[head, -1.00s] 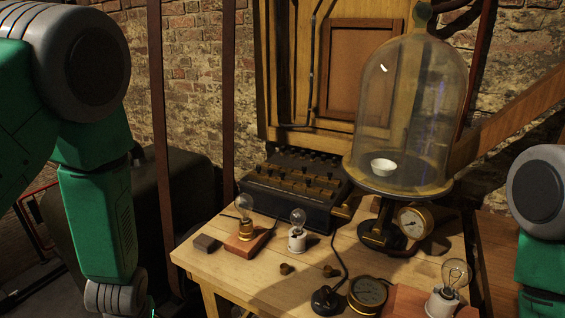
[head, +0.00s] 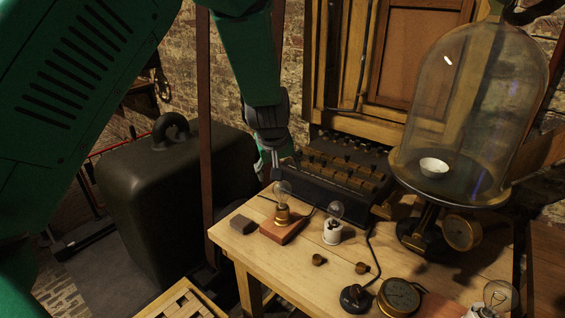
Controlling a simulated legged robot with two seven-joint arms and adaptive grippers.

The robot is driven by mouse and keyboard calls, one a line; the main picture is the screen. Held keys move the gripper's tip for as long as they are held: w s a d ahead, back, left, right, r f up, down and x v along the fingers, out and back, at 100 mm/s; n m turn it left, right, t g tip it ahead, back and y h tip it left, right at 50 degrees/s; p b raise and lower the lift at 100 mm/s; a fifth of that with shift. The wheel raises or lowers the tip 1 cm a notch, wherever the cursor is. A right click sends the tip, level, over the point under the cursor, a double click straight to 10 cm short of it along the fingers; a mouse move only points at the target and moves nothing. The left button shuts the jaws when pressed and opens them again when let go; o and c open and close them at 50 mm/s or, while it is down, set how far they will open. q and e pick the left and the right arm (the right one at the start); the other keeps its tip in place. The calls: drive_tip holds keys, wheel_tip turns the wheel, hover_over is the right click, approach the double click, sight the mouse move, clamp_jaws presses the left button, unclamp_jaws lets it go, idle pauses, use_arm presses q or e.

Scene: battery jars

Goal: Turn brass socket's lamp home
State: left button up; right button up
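The lamp in the brass socket (head: 282,214) is a clear glass bulb (head: 283,189) standing upright on a reddish wooden block (head: 285,231) at the table's left. My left gripper (head: 270,170) hangs pointing down just above and slightly left of this bulb. Its fingers are small and dark here, so I cannot tell whether they are open or touching the glass. A second clear bulb stands in a white socket (head: 332,232) to the right. A third bulb (head: 499,296) stands at the front right, cut by the frame. A dark mechanical shape at the right edge may be my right gripper (head: 540,188).
A glass bell jar (head: 470,110) with a white cup (head: 433,167) stands at the right. A dark switch box (head: 345,175) sits behind the lamps. Brass knobs (head: 319,260), a gauge (head: 398,297) and a dark block (head: 242,225) lie on the table (head: 300,275).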

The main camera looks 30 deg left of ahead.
sight(279, 184)
use_arm(q)
drive_tip(key=x, duration=0.9)
drive_tip(key=shift+a+f, duration=0.25)
drive_tip(key=shift+a, duration=0.05)
drive_tip(key=shift+w+f, duration=0.3)
drive_tip(key=shift+f, duration=0.2)
drive_tip(key=c, duration=1.4)
drive_tip(key=shift+m+h+b, duration=0.5)
drive_tip(key=shift+m+b, duration=0.1)
drive_tip(key=shift+m, duration=0.4)
drive_tip(key=shift+c, duration=0.2)
drive_tip(key=shift+m, duration=0.6)
drive_tip(key=m+h, duration=0.1)
drive_tip(key=m, duration=0.2)
drive_tip(key=shift+h+b, duration=0.35)
drive_tip(key=shift+h, duration=0.05)
